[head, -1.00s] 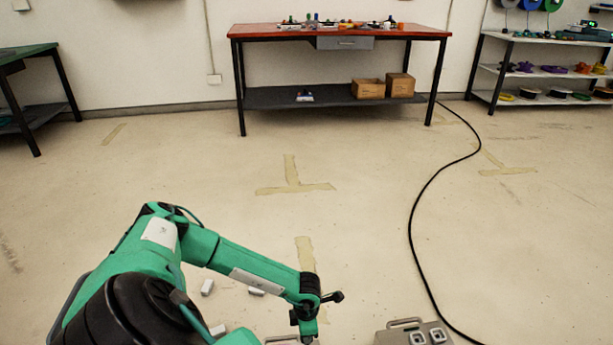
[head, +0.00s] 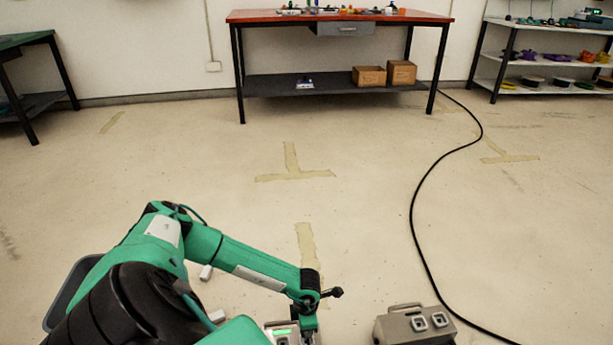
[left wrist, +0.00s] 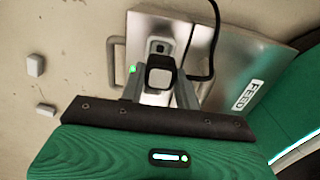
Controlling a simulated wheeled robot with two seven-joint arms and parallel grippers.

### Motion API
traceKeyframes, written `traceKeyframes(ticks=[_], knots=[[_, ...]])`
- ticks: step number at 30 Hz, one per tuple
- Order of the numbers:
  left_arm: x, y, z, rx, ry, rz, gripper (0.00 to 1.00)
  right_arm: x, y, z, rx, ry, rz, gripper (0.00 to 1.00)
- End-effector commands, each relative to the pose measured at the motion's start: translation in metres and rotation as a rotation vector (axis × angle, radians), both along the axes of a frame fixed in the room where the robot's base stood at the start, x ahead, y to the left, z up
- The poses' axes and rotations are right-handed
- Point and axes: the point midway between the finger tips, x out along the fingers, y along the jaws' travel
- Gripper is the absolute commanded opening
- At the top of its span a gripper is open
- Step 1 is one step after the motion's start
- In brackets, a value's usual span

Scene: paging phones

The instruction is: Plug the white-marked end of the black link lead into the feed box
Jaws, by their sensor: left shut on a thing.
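In the left wrist view, my left gripper (left wrist: 163,88) is shut on a plug, the lead end (left wrist: 160,76), with a dark body and a whitish part. The black lead (left wrist: 213,38) curves up beside it. Behind the fingers is the pale metal feed box (left wrist: 235,70), with a FEED label, a handle and a small green light. A dark socket shows just beyond the plug; I cannot tell whether the plug is in it. In the head view, my left gripper (head: 306,322) is over the feed box (head: 270,327), which the frame edge cuts off. My right gripper is out of view.
A second grey box (head: 395,327) with a handle and two sockets stands on the floor to the right. A long black cable (head: 420,215) runs past it towards the red-topped bench (head: 270,17). Small white blocks (head: 206,272) lie near my arm. The middle floor is clear.

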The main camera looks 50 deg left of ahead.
Motion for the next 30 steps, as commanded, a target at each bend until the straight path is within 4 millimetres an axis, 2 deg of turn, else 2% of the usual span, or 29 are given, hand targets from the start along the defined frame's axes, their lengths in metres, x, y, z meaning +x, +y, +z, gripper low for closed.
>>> traceKeyframes(ticks=[16, 30], knots=[[0.0, 0.0, -0.034, -0.001, -0.001, -0.001, 0.09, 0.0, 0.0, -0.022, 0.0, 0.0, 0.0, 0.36], [0.0, 0.0, -0.041, -0.001, -0.001, -0.001, 0.09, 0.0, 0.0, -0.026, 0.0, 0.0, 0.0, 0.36]])
